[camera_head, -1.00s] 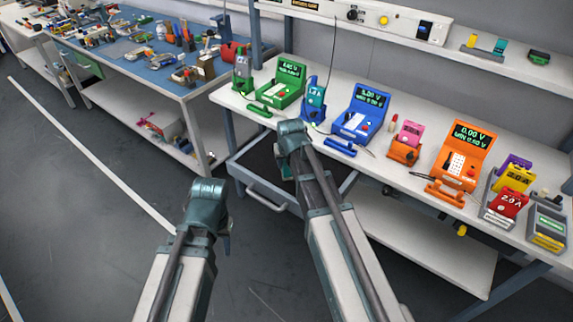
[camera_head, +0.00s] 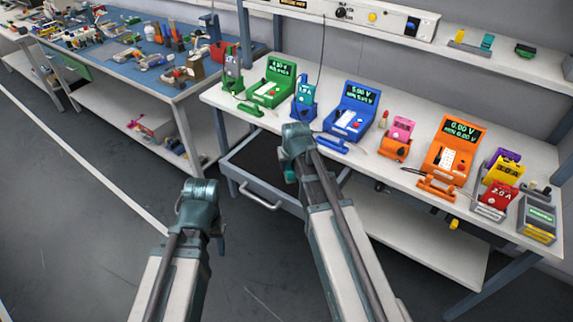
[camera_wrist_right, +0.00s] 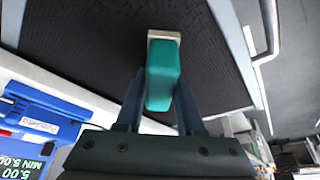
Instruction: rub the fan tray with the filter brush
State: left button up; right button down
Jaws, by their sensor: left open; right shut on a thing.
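The filter brush (camera_wrist_right: 163,78) has a teal handle and a pale end. My right gripper (camera_wrist_right: 160,98) is shut on its handle; a bit of teal also shows below that gripper in the head view (camera_head: 290,175). A dark-floored, grey-rimmed tray with a bar handle, which looks like the fan tray (camera_head: 238,184), is pulled out under the white bench. The brush's pale end appears over its black ribbed floor (camera_wrist_right: 95,40) in the wrist view. I cannot tell whether they touch. My left gripper (camera_head: 216,228) is open and empty, left of the tray, its fingertips mostly hidden.
The white bench (camera_head: 370,165) carries green, blue and orange meter units, with battery packs at right. A lower shelf (camera_head: 420,240) is right of the tray. A blue-topped tool table (camera_head: 130,70) stands at back left. Floor at left is clear.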

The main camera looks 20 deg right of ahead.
jog(key=shift+w, duration=0.1)
jog(key=shift+w+a+f, duration=0.1)
jog(key=shift+w+a, duration=1.15)
jog(key=shift+w, duration=0.25)
jog(key=shift+r, duration=0.35)
notch_tip(320, 180, up, 5)
jog(key=p, duration=0.5)
jog(key=shift+r+p, duration=0.15)
jog(key=shift+p, duration=0.2)
notch_tip(320, 180, up, 3)
jog(key=p, duration=0.3)
